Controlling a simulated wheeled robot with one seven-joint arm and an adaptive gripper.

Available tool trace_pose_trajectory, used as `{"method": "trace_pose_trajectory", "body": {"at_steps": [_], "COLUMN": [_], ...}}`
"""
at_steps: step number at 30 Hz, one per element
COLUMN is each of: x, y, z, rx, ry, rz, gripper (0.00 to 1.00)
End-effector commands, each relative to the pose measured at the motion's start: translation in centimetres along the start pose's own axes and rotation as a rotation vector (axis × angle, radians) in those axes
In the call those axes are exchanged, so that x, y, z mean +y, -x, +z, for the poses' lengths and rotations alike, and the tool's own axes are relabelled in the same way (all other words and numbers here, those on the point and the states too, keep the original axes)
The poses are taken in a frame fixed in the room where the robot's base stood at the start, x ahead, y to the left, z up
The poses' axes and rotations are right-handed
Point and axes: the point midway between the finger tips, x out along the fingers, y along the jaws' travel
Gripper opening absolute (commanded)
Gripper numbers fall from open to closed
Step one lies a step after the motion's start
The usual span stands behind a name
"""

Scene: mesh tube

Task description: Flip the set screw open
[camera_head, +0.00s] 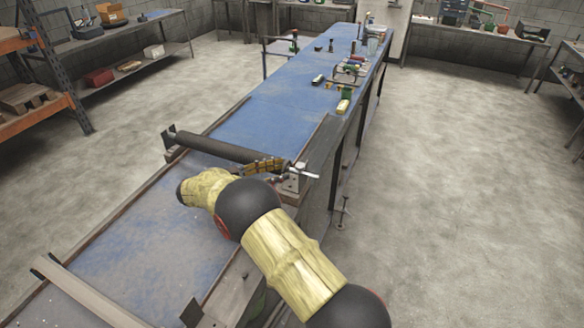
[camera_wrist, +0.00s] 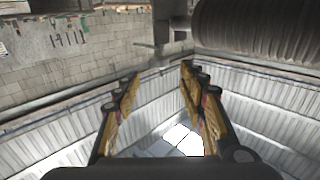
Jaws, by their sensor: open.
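The set screw (camera_head: 304,172) is a small metal screw with a crossbar handle. It sits on a grey metal bracket (camera_head: 294,184) at the right end of a dark tube (camera_head: 230,149) lying across the blue table. My gripper (camera_head: 266,164) is close to the left of the bracket, its yellow fingers pointing toward the screw. In the wrist view my gripper (camera_wrist: 160,72) is open, with nothing between its fingers. A grey metal piece (camera_wrist: 165,42) shows just beyond the fingertips; I cannot tell if it is the screw handle. The tube (camera_wrist: 265,28) fills the upper right there.
The blue table (camera_head: 275,100) runs away to the back, with tools and small objects (camera_head: 350,72) on its far part. A pale rail (camera_head: 85,295) crosses the near left. Shelves (camera_head: 120,60) stand on the left. The floor at right is clear.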

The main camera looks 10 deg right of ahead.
Motion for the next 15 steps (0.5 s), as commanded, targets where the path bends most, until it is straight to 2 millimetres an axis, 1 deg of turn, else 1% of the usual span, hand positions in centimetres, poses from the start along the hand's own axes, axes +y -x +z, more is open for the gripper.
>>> {"method": "trace_pose_trajectory", "body": {"at_steps": [1,6,10,15], "x": [0.0,0.0,0.0,0.0], "y": [1.1,3.3,4.0,4.2], "z": [0.1,0.0,0.0,0.0], "rx": [0.001,0.0,0.001,0.0], "ry": [0.0,0.0,0.001,0.001], "rz": [-0.002,-0.001,0.001,0.001], "gripper": [0.42,0.42,0.42,0.42]}}
